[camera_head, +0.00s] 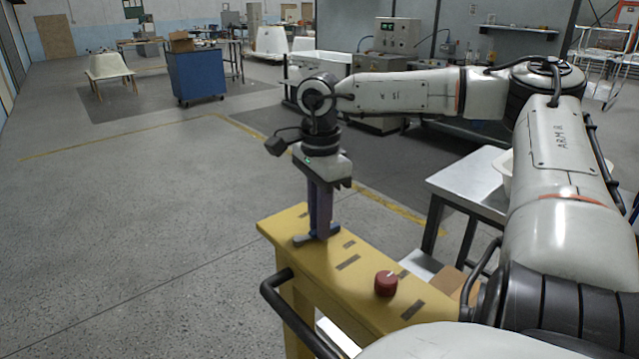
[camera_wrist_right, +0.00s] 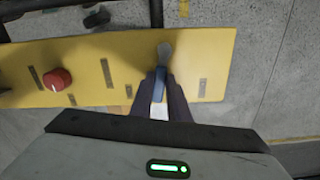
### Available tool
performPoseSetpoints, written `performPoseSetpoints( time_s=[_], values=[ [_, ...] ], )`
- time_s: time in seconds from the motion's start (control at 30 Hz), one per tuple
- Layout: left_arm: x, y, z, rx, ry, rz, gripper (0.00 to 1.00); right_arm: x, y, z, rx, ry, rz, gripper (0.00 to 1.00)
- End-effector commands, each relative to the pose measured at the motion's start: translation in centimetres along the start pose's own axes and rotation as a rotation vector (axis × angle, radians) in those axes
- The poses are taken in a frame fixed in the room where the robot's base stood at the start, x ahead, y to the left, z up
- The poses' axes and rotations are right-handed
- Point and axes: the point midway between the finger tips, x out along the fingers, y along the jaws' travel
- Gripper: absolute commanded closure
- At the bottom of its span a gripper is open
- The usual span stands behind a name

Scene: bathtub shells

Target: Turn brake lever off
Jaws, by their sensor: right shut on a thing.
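The brake lever (camera_head: 303,240) is a small grey-blue handle at the far end of a yellow panel (camera_head: 290,219). It also shows in the right wrist view as a rounded grey-blue tip (camera_wrist_right: 165,52) beyond the fingers. My right gripper (camera_head: 321,232) points down at the panel with its long dark fingers close together. In the wrist view the right gripper (camera_wrist_right: 163,88) is shut on the lever, and the fingers hide part of it. Which way the lever is set is hard to tell. My left gripper is in neither view.
A red knob (camera_head: 386,283) stands on the yellow panel, nearer to me, with dark slots around it. A black handrail (camera_head: 288,308) runs along the panel's left side. A metal table (camera_head: 470,180) stands to the right. The floor at left is clear.

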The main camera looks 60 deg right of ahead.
Motion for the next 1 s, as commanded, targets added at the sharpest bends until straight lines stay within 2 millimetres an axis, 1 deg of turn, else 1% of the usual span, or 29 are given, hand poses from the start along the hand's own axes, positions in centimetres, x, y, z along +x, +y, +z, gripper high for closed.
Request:
performPoseSetpoints(
  time_s=[0.2, 0.4, 0.97, 1.0],
  values=[
    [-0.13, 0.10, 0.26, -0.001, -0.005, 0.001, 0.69, -0.03, -0.19, -0.22, -0.124, 0.003, 0.001, 1.00],
    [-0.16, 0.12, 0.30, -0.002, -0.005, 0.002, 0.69, -0.04, -0.28, -0.29, -0.187, 0.003, 0.000, 1.00],
    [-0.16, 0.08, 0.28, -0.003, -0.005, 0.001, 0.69, -0.08, -0.36, -0.29, -0.216, 0.003, -0.002, 1.00],
    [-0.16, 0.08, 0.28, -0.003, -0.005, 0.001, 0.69, -0.08, -0.36, -0.29, -0.216, 0.003, -0.002, 0.78]
  ],
)
